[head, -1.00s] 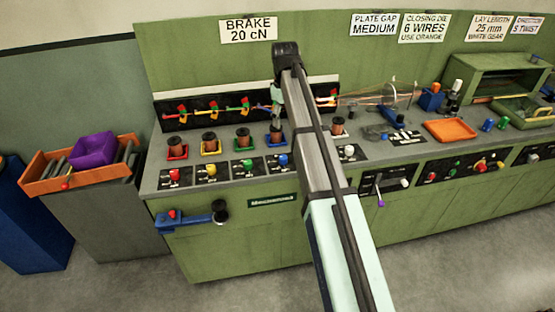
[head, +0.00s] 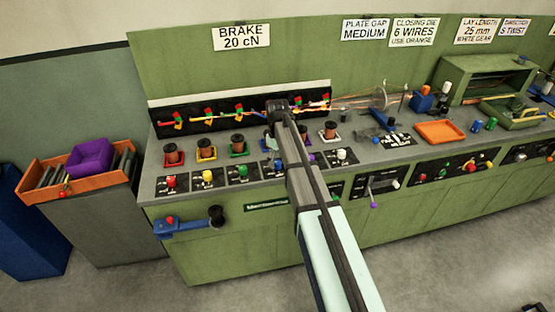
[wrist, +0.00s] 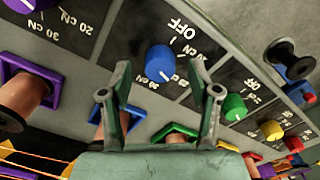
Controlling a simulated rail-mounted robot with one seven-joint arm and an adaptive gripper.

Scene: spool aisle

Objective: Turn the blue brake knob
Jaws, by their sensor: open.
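The blue brake knob (wrist: 160,62) shows in the wrist view on a dark dial plate, with OFF, 20 CN and 30 CN marks around it. A white pointer line is on its lower right; I cannot tell exactly which mark it meets. My gripper (wrist: 160,70) is open, with one finger left and one right of the knob in the picture. I cannot tell whether they touch it. A sign (head: 241,37) reads BRAKE 20 cN.
Green (wrist: 234,107), yellow (wrist: 271,130) and purple (wrist: 20,12) knobs stand beside the blue one. Spools (head: 237,145) in coloured holders stand behind the knob row. An orange tray (head: 440,132) lies farther right.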

